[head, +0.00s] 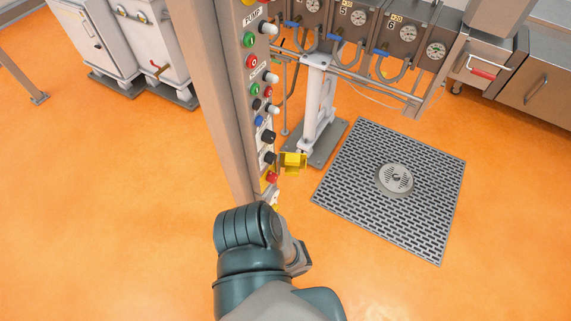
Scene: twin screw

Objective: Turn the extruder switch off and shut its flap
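The extruder panel is a tall, narrow control strip on a beige column (209,100), with its face turned to the right. A yellow flap (293,162) sticks out from the lower part of the panel, so it stands open. A red switch (272,177) sits just below and left of the flap; its exact position is too small to tell. One arm of mine, seemingly the right, rises from the bottom middle, its wrist (297,255) below the switch. Its fingertips are mostly hidden by the arm, and no contact with flap or switch can be made out. My other gripper is out of view.
Black knobs (268,137) and coloured buttons line the panel above the flap. A white post (318,105) on a grey foot stands behind it. A grey floor grate (430,185) lies to the right. Gauge boxes (402,30) hang at the back. The orange floor (110,200) at left is clear.

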